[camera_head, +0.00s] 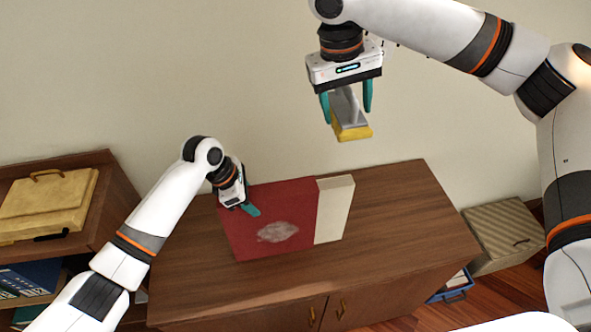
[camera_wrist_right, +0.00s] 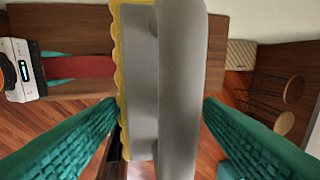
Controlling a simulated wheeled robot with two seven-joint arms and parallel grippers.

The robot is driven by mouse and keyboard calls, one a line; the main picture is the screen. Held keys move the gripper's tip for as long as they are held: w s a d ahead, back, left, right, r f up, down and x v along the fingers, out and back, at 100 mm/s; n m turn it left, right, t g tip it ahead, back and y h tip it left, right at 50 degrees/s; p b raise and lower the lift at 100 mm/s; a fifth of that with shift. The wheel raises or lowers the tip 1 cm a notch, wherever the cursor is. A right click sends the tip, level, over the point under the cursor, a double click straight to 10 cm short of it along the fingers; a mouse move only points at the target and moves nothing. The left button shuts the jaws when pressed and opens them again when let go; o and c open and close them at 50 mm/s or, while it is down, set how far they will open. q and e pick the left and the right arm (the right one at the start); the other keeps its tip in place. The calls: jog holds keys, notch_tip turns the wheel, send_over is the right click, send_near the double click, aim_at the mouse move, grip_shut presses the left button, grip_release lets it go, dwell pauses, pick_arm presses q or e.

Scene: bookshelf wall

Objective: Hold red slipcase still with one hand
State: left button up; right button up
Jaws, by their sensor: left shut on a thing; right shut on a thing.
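The red slipcase (camera_head: 262,222) stands upright on the wooden cabinet top (camera_head: 400,225), with a pale grey dusty patch (camera_head: 278,232) on its face. A cream block (camera_head: 334,210) sticks out of its right side. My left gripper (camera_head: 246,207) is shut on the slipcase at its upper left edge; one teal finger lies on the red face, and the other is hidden. My right gripper (camera_head: 347,112) is shut on a grey-handled block with a yellow underside (camera_head: 352,133), held in the air above and right of the slipcase. The slipcase also shows in the right wrist view (camera_wrist_right: 95,67).
A lower wooden shelf (camera_head: 120,190) with a yellowish case (camera_head: 48,205) stands at the left. A woven box (camera_head: 505,232) and a blue bin (camera_head: 455,287) are on the right. The cabinet top right of the slipcase is clear.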

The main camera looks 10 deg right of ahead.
jog(key=f+n, duration=0.2)
jog(key=s+f+n+y, duration=0.1)
jog(key=f+n, duration=0.1)
jog(key=f, duration=0.1)
jog(key=f+n, duration=0.2)
jog(key=shift+s+d+f+y, duration=0.15)
jog(key=shift+d+f+y, duration=0.05)
jog(key=shift+d+y, duration=0.1)
jog(key=s+f+n+t+h, duration=0.1)
jog(key=s+f+n+h, duration=0.3)
jog(key=f+n, duration=0.85)
jog(key=s+f+n+t+h, duration=0.1)
jog(key=s+f+n+h, duration=0.35)
jog(key=n, duration=1.55)
jog(key=s+a+f+n+t+y, duration=0.2)
jog(key=a+f+n+t+y, duration=0.5)
jog(key=a+f+n+t, duration=0.55)
jog(key=w+a+r+n+t+y, duration=0.1)
jog(key=w+a+n+y, duration=0.1)
jog(key=w+a, duration=0.3)
jog(key=shift+w+a+n+t, duration=0.2)
jog(key=shift+a+n+t, duration=0.2)
jog(key=shift+n, duration=0.1)
jog(key=shift+w+r, duration=0.1)
jog(key=shift+w, duration=0.55)
